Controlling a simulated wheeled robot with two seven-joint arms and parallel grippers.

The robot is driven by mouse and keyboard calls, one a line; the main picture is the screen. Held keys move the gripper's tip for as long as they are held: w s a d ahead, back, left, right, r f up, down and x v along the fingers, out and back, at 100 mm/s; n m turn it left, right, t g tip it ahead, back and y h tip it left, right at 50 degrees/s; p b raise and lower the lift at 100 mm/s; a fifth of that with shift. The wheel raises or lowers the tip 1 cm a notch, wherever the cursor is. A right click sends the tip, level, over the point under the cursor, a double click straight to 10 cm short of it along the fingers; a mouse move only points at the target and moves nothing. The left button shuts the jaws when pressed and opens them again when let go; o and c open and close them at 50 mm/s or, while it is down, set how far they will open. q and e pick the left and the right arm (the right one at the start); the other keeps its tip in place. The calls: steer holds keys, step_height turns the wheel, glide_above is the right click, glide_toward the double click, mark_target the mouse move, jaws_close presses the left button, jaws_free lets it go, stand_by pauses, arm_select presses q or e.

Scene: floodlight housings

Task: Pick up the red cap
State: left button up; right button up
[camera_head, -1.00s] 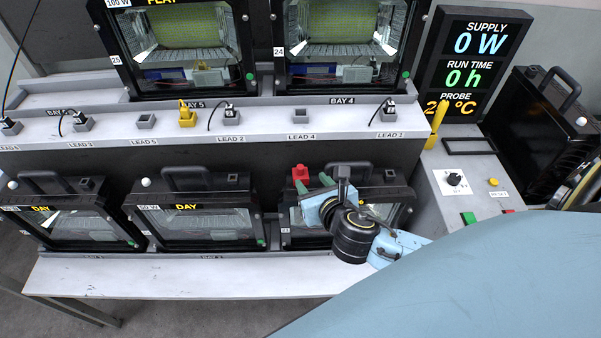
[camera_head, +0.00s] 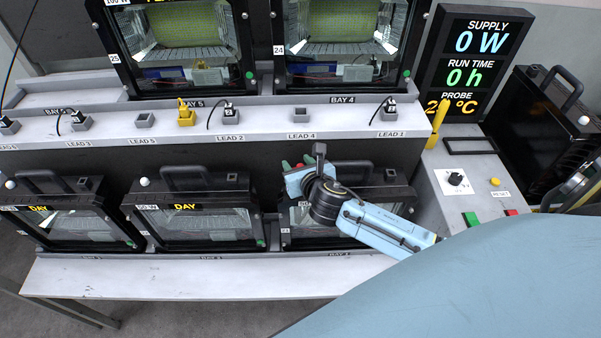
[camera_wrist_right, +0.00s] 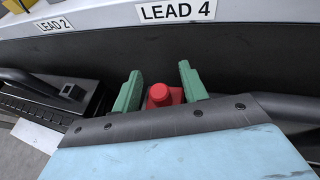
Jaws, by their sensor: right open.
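The red cap (camera_wrist_right: 163,95) stands on top of the right-hand lower floodlight housing in the front row; in the head view it is mostly hidden behind my right gripper (camera_head: 297,164). In the right wrist view my right gripper (camera_wrist_right: 160,78) is open, its two green fingers on either side of the red cap with a gap on each side. The cap's lower part is hidden by the gripper body. My left gripper is not in view.
The right-hand front housing (camera_head: 375,208) has a dark handle close to my right gripper. Behind is a shelf edge with the LEAD 4 label (camera_wrist_right: 177,11) and grey sockets (camera_head: 299,115). A control panel (camera_head: 440,185) stands to the right.

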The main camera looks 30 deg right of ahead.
steer(key=shift+c, duration=0.3)
jaws_close()
